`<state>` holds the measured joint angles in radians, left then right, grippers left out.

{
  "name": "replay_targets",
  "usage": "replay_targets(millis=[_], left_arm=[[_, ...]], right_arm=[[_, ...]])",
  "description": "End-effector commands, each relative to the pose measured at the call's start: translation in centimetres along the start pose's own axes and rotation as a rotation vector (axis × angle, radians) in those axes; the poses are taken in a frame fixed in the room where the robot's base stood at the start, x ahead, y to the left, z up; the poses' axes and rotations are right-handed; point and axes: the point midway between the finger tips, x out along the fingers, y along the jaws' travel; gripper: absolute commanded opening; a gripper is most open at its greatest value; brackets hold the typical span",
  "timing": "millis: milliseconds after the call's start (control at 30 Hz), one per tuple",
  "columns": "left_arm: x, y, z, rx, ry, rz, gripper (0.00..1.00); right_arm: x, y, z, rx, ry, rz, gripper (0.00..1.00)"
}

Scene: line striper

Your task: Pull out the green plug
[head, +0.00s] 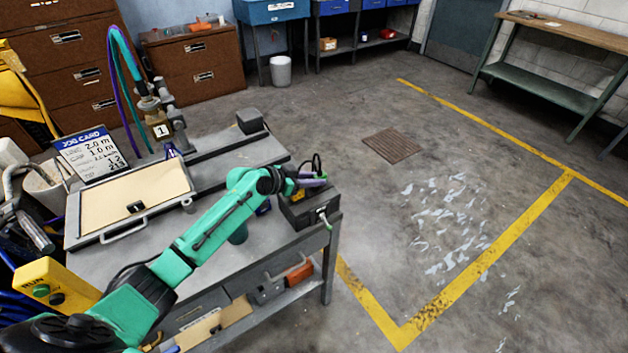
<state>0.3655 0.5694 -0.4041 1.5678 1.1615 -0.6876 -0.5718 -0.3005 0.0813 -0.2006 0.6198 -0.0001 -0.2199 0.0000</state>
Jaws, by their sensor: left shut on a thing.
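My left arm reaches across the grey workbench to a dark box (298,214) at the bench's right corner. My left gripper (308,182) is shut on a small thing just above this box. What the fingers hold is too small and covered to make out. I cannot tell for sure which piece is the green plug. My right gripper is not in view.
The workbench (265,262) carries a framed tan panel (130,200), a job card (90,153) and hoses at the back left. A yellow control box (52,287) with buttons is at the lower left. The floor right of the bench is clear, with yellow lines and a grate (393,146).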

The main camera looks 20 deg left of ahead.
Motion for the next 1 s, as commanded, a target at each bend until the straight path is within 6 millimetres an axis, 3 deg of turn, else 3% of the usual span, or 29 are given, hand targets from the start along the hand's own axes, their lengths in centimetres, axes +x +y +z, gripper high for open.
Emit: replay_targets(millis=[633,1000], left_arm=[[-1.6,0.0,-3.0,0.0,-0.001,0.001,0.0],[-1.7,0.0,-3.3,-0.001,-0.002,0.001,0.0]], right_arm=[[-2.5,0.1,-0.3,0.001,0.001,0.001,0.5],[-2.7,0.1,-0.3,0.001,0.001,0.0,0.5]])
